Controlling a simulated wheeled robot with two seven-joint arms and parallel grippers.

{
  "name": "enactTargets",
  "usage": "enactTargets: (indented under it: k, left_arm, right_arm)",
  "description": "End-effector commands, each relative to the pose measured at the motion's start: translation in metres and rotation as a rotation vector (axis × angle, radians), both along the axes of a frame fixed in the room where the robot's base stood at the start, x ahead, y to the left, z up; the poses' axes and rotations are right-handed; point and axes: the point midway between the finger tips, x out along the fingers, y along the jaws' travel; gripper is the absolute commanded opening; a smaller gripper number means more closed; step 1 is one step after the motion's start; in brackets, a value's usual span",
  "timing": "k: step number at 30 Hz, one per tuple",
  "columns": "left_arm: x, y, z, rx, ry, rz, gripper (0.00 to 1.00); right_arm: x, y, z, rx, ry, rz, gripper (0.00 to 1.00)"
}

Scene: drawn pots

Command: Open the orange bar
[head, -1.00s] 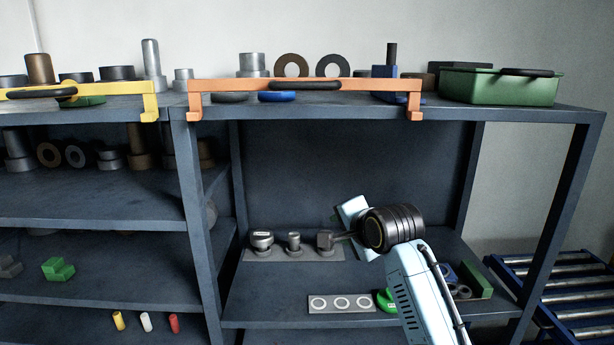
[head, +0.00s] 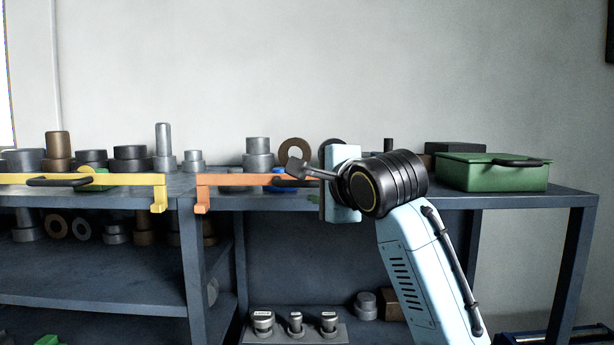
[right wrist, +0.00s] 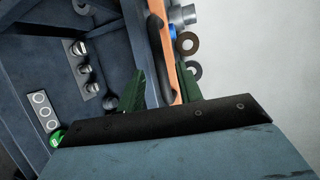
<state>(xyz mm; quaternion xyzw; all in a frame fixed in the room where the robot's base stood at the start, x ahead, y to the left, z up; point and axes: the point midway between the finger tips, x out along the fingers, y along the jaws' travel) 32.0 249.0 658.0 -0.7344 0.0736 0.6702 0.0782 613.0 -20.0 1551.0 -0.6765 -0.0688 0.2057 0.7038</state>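The orange bar (head: 238,180) runs along the front edge of the right shelf unit's top, with its left bracket end at the edge. A black oval handle (head: 290,183) is on its front, and my right arm hides the bar's right part. In the right wrist view, the orange bar (right wrist: 160,40) and black handle (right wrist: 168,78) lie between the green fingers of my right gripper (right wrist: 160,70). The fingers are spread apart, with a gap to the handle. I cannot tell how near the handle is in depth. My left gripper is not in view.
A yellow bar (head: 110,180) with a black handle is to the left. A green box (head: 490,175) stands on the top right. Grey cylinders (head: 258,155) and rings stand behind the orange bar. Weights sit on the lower shelf (head: 295,325).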

Motion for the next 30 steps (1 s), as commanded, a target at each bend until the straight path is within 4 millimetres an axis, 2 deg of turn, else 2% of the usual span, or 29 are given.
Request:
enactTargets:
  k: [3, 9, 22, 30]
  left_arm:
    - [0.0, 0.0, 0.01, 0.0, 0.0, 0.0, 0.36]
    - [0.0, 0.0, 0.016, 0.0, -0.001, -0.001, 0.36]
    - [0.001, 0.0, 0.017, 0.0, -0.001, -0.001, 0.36]
    - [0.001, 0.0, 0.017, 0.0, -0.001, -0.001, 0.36]
  right_arm:
    - [0.019, 0.008, -0.002, -0.001, 0.003, -0.001, 0.36]
    - [0.038, 0.016, -0.006, 0.0, 0.001, 0.0, 0.36]
    - [0.044, 0.019, -0.009, -0.001, -0.001, 0.0, 0.36]
    - [0.044, 0.019, -0.009, 0.0, 0.0, 0.0, 0.0]
